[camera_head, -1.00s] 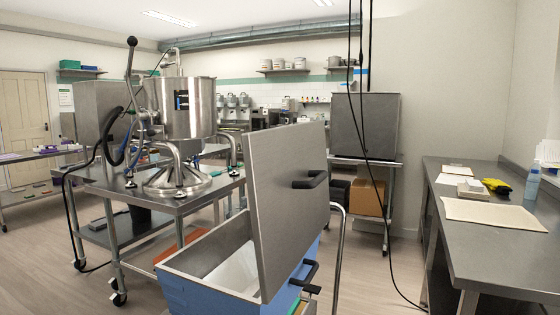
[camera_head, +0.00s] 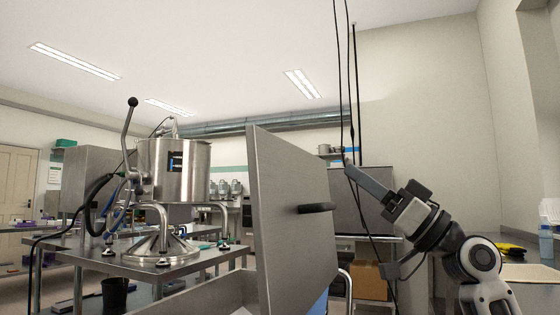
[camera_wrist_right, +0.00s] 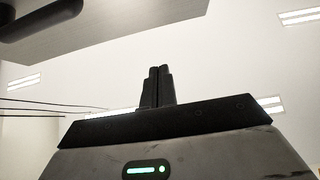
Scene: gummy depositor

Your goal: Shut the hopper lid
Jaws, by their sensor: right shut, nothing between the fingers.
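The hopper lid (camera_head: 285,215) is a flat grey metal panel standing steeply upright, open, with a black bar handle (camera_head: 316,208) on its right-hand face. The steel hopper (camera_head: 205,298) below it shows only as a rim at the bottom edge of the head view. My right gripper (camera_head: 349,163) is raised to the right of the lid, above handle height, apart from it. In the right wrist view its black fingers (camera_wrist_right: 157,72) are together and empty. There the lid (camera_wrist_right: 130,30) and its handle (camera_wrist_right: 45,18) show at upper left. My left gripper is not in view.
A steel kettle (camera_head: 175,170) on a wheeled table stands left of the lid. Dark cables (camera_head: 352,90) hang close to my right gripper.

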